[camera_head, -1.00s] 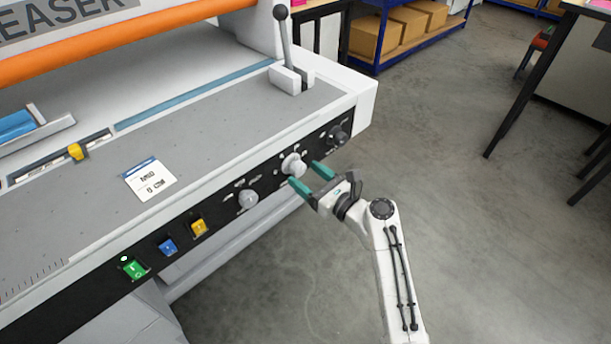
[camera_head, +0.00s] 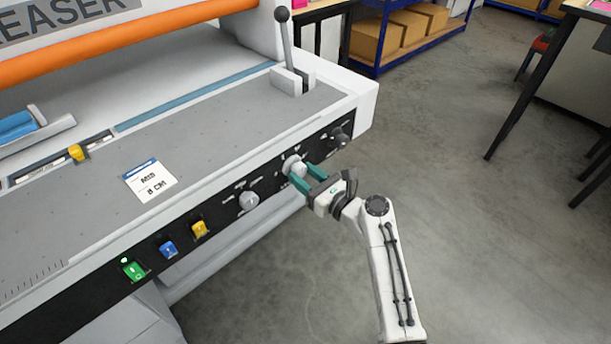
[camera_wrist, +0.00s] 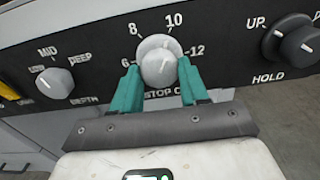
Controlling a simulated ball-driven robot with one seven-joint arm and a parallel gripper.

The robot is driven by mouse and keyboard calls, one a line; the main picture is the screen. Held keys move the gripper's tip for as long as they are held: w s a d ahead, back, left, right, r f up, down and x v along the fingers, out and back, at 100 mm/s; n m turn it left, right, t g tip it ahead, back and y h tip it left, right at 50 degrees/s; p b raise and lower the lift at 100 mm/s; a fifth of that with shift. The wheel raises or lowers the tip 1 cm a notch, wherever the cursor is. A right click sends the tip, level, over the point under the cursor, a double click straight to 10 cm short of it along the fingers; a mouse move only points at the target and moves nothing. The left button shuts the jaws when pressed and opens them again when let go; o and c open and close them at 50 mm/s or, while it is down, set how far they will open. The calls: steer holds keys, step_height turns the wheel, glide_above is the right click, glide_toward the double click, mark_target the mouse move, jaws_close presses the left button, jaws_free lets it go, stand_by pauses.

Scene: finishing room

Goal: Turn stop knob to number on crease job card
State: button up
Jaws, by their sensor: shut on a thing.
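The stop knob (camera_head: 293,165) is a round light-grey dial on the black front panel of the creaser. In the wrist view the stop knob (camera_wrist: 157,58) has 6, 8, 10 and 12 around it and "STOP CM" below, partly covered. Its faint mark seems to point up and slightly right, nearer 10; I cannot read it surely. My gripper (camera_wrist: 160,78) has its green fingers on the knob's left and right sides, shut on it. My gripper (camera_head: 306,178) also shows at the panel. The white job card (camera_head: 150,180) on the bed reads MID, 8 CM.
The depth knob (camera_wrist: 54,82) is left of the stop knob, with MID and DEEP marks. The up/hold knob (camera_wrist: 291,42) is close on the right. Yellow (camera_head: 199,228), blue (camera_head: 168,249) and green (camera_head: 133,268) switches sit further left. The floor before the panel is clear.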

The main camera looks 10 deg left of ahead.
steer(key=shift+n, duration=0.4)
steer(key=shift+c, duration=0.4)
steer(key=n+b, duration=0.3)
steer(key=n, duration=0.1)
steer(key=shift+f+n, duration=0.15)
steer(key=shift+n, duration=0.15)
steer(key=n+b, duration=0.2)
steer(key=n, duration=0.1)
steer(key=shift+n+b, duration=0.9)
steer(key=shift+n, duration=0.8)
steer(key=o, duration=1)
steer(key=shift+d+r, duration=0.1)
steer(key=shift+r, duration=0.1)
steer(key=shift+o, duration=0.2)
